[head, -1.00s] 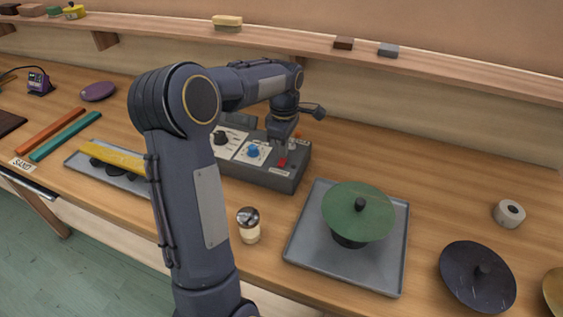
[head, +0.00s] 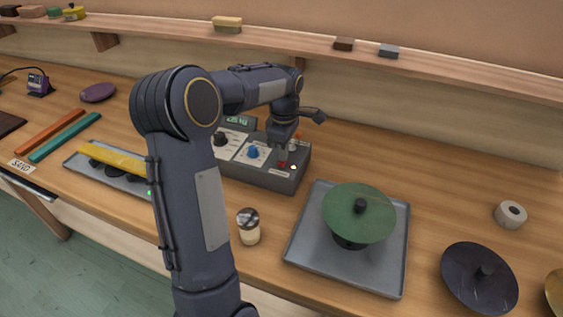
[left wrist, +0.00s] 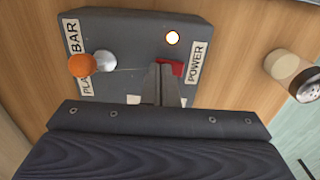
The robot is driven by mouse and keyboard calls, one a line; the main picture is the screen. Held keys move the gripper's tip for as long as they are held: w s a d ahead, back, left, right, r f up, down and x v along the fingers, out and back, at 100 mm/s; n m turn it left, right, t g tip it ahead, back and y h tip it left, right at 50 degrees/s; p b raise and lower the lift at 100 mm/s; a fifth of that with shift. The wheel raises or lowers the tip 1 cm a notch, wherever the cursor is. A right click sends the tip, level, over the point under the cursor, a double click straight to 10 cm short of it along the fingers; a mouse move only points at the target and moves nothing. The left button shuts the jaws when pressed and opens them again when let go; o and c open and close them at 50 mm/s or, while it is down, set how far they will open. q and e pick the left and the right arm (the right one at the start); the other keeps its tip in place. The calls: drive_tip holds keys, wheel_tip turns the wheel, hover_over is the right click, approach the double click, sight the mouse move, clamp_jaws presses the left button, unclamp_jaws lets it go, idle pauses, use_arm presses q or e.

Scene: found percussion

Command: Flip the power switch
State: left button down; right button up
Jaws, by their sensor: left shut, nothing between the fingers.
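The control box (head: 262,177) is a grey unit with a black knob (head: 220,139) and a blue knob (head: 253,152) on pale panels. Its red power switch (head: 282,164) is at the right end; in the left wrist view the red switch (left wrist: 175,68) lies beside the POWER label (left wrist: 195,62). A small lamp (left wrist: 173,38) glows near it, also lit in the head view (head: 293,167). My left gripper (left wrist: 164,68) is shut and empty, its tips at the switch and partly hiding it. My right gripper is not in view.
A tray (head: 300,262) with a green disc (head: 358,212) stands right of the box. A shaker jar (head: 248,226) stands in front. An orange knob (left wrist: 82,65) and silver knob (left wrist: 105,62) sit on the box. A shelf (head: 320,50) runs behind.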

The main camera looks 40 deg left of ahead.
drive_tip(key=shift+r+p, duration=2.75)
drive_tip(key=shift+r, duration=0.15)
